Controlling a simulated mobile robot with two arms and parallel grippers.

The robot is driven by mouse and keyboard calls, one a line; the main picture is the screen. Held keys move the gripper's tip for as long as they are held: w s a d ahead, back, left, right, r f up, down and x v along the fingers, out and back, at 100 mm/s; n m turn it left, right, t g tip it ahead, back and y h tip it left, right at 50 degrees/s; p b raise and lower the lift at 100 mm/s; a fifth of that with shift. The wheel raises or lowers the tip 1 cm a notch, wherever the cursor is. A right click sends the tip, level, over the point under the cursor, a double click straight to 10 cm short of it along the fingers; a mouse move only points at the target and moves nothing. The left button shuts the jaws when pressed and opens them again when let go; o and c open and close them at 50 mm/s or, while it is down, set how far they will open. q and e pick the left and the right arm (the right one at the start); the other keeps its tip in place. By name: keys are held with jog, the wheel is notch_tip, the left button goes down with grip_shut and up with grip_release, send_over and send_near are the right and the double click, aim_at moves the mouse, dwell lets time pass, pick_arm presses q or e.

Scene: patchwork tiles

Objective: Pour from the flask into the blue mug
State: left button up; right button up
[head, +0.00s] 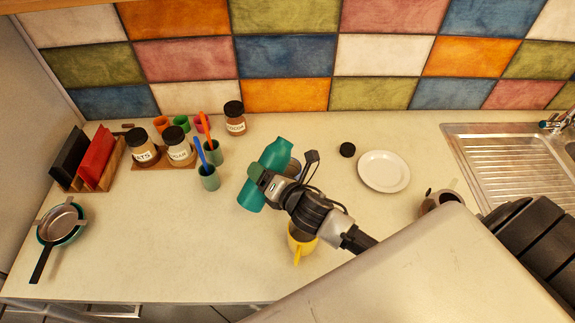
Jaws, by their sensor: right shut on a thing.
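The teal flask (274,155) is in the middle of the counter area, leaning with its upper end toward the right in the head view. My right gripper (268,184) is shut on the flask around its middle, and its fingers hide part of it. A small bluish piece, likely the blue mug (293,168), shows just right of the flask, mostly hidden behind the flask and my gripper. I cannot tell whether the flask touches it or whether anything flows. My left gripper is not in view.
A yellow mug (301,244) stands under my right wrist. A black cap (347,150) and a white plate (384,171) lie to the right, before the sink (490,150). Jars (180,149), a teal cup (209,178) and pans (60,224) are left. The front left counter is clear.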

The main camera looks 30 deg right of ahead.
jog(key=shift+s+a+f+m+y+p, duration=0.1)
jog(key=shift+a+f+m+y+p, duration=0.3)
jog(key=shift+m, duration=0.3)
jog(key=shift+r+m+g+p, duration=0.15)
jog(key=shift+m+g+p, duration=0.15)
jog(key=shift+m+p, duration=0.5)
jog(key=shift+m, duration=0.1)
jog(key=shift+s+a+f+m+y+p, duration=0.1)
jog(key=shift+a+f+m+y+p, duration=0.1)
jog(key=shift+m+y+p, duration=0.3)
dwell(0.9)
